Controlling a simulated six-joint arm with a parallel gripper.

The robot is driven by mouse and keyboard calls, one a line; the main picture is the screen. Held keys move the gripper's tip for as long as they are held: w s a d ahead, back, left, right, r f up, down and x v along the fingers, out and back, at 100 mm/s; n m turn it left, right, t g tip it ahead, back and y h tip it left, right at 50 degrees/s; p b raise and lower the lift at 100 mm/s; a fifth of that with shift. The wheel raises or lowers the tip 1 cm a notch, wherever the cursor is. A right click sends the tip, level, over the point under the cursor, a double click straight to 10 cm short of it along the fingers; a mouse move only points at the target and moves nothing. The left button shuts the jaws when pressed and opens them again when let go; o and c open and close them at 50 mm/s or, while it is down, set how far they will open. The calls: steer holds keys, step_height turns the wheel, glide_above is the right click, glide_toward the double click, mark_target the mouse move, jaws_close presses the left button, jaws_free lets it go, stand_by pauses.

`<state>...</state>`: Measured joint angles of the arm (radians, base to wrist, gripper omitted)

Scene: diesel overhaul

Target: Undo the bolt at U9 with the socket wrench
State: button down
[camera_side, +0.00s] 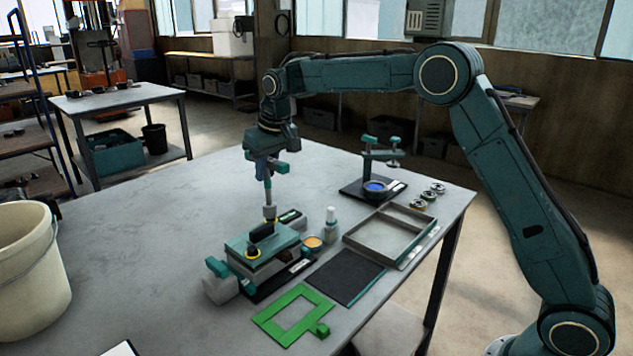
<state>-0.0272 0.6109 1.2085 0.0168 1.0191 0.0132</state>
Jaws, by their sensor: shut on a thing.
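My gripper (264,167) points down and is shut on the socket wrench (268,200), a grey upright shaft with a wider socket at its lower end. The socket is over the back corner of a teal-topped block (246,240) in a fixture on the table. I cannot tell whether the socket touches a bolt there. A black handle and two yellow rings show on the block's top. The bolt at U9 and its label are hidden or too small to make out.
A green frame (268,321), a dark mat (333,286) and a grey tray (357,239) lie in front and to the right. A small bottle (331,224) and a stand (362,189) are close by. A bucket (28,275) stands left. The table's back left is clear.

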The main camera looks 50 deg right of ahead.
steer(key=shift+f, duration=0.65)
steer(key=n, duration=0.2)
steer(key=n+y, duration=0.1)
steer(key=n, duration=0.2)
steer(key=shift+f+n+y, duration=0.1)
steer(key=shift+n+y, duration=0.2)
steer(key=n, duration=0.3)
steer(key=n+g+y, duration=0.1)
steer(key=n, duration=0.2)
steer(key=shift+s+g, duration=0.15)
steer(key=shift+g, duration=0.15)
